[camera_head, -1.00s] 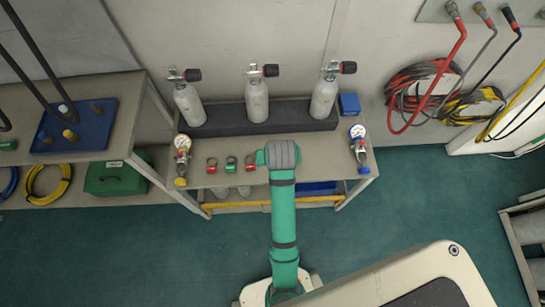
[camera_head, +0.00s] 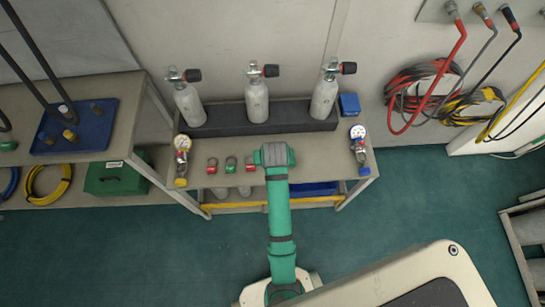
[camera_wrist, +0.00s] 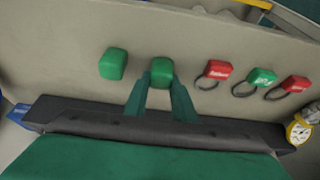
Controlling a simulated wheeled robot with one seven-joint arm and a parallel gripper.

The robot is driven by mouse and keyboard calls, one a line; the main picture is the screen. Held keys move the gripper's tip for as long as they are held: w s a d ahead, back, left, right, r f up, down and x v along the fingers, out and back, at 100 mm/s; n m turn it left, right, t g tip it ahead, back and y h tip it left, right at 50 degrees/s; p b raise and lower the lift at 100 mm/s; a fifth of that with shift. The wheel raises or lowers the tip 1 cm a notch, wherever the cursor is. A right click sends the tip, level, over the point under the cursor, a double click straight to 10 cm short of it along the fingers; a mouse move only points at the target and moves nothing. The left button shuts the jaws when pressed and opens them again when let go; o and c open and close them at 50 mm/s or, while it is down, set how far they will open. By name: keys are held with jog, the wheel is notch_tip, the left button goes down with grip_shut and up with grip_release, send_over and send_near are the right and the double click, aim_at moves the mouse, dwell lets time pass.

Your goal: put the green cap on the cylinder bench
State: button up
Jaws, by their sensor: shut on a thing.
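My gripper (camera_wrist: 161,84) is shut on a green cap (camera_wrist: 162,70), which sits between its fingertips in the wrist view. It is over the cylinder bench (camera_wrist: 75,38); I cannot tell whether the held cap touches the top. A second, similar green piece (camera_wrist: 113,63) lies on the bench beside it, on the left.
Red and green ringed tags (camera_head: 231,165) lie left of my arm, between two gauges (camera_head: 182,143) (camera_head: 358,133). Three cylinders (camera_head: 257,98) stand in a dark rack (camera_head: 226,122) behind. A small blue box (camera_head: 349,104) is at back right.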

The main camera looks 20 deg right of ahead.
jog(key=shift+f, duration=0.1)
jog(key=o, duration=1)
jog(key=v, duration=1.2)
jog(key=s+a+f+n+t+h, duration=0.1)
jog(key=s+a+f+n+t, duration=0.15)
jog(key=s+t, duration=0.55)
jog(key=s+a+r+t+y, duration=0.1)
jog(key=s+a+r, duration=0.4)
jog(key=s, duration=0.3)
jog(key=s+a+r+t+y, duration=0.1)
jog(key=s+a+r+t, duration=0.1)
jog(key=s+a+r, duration=0.3)
jog(key=s+a, duration=0.1)
jog(key=s, duration=0.2)
jog(key=shift+s+r+n, duration=0.3)
jog(key=shift+s+n, duration=0.05)
